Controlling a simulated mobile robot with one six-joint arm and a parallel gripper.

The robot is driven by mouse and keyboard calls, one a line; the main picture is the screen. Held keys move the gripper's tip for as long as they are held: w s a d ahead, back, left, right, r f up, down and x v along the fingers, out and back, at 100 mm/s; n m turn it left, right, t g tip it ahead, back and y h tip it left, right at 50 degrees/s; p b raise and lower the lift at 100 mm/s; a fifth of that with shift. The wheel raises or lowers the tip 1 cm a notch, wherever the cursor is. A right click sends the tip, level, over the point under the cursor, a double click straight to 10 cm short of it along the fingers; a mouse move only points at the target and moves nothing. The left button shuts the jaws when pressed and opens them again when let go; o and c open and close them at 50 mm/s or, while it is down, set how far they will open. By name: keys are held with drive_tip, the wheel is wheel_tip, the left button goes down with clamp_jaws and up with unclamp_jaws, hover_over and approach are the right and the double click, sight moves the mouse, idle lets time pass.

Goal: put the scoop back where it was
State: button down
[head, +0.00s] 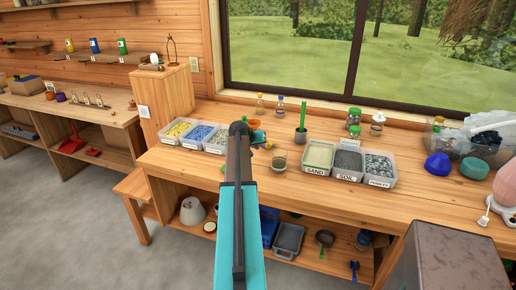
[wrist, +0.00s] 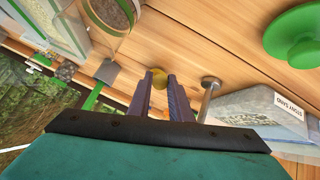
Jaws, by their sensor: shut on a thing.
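My gripper (wrist: 166,82) is above the workbench, its two fingers close together. A small yellow rounded piece (wrist: 159,78) shows at the fingertips; I take it for part of the scoop held between them, though its shape is mostly hidden. In the head view my own arm covers most of the gripper. A small orange-yellow piece (head: 255,124) shows beside the arm's end, with a teal-blue piece just below it; I cannot tell whether they are the held thing. The workbench top (head: 225,170) lies beneath.
Left of the arm are bins of yellow (head: 178,130), blue (head: 198,134) and grey material (head: 217,143). Right are a glass jar (head: 280,163), an upright green thing (head: 302,116) and sand (head: 319,156), soil and pebble bins. A metal rod (wrist: 208,98) stands near the fingers.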

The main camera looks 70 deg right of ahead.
drive_tip(key=shift+f, duration=0.5)
drive_tip(key=c, duration=1.6)
unclamp_jaws()
drive_tip(key=shift+b+v, duration=1.25)
drive_tip(key=shift+v, duration=4.85)
drive_tip(key=shift+d, duration=0.1)
drive_tip(key=shift+w+f, duration=0.1)
